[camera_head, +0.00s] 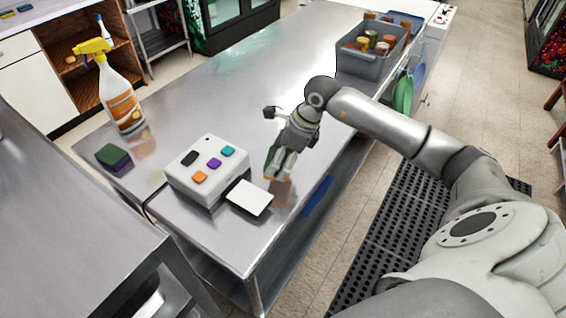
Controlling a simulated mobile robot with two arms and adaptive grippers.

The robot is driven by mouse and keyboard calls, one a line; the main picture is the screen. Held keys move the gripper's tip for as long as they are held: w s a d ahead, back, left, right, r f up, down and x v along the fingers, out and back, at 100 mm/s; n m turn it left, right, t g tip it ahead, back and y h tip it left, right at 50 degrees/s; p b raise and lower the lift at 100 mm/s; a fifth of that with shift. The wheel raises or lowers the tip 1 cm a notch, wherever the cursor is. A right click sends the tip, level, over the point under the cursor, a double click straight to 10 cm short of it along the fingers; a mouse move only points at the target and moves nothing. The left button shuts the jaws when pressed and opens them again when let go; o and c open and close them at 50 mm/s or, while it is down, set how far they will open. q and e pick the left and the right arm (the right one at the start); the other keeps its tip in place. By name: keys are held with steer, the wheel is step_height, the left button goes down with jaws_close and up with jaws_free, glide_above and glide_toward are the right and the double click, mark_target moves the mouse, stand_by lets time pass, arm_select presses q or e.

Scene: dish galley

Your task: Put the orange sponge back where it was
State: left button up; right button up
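My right gripper (279,163) reaches down over the near half of the steel counter (225,85), just right of a white button box. It appears shut on a sponge (270,161) with a dark green side. An orange patch shows just below the fingertips; I cannot tell whether it is the sponge's body or its reflection. The fingers hide much of the sponge, and whether it touches the counter is unclear. Another sponge (114,158), green over purple, lies on the counter left of the box. My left gripper is not in view.
The white box (205,168) has black, teal, purple and orange buttons, with a white plate (249,197) at its right side. A spray bottle (119,98) stands at the left edge. A grey bin (366,62) with jars stands at the far right. The counter's middle is clear.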

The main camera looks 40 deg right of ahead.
steer(key=shift+w+d+f, duration=0.2)
steer(key=shift+d+f, duration=0.2)
steer(key=shift+f, duration=0.1)
steer(key=f+p, duration=0.2)
steer(key=f, duration=0.1)
steer(key=shift+d, duration=0.2)
steer(key=shift+w+f, duration=0.1)
steer(key=shift+f, duration=0.2)
steer(key=shift+f, duration=0.1)
steer(key=shift+f+b, duration=0.15)
steer(key=shift+b, duration=0.2)
steer(key=o, duration=0.9)
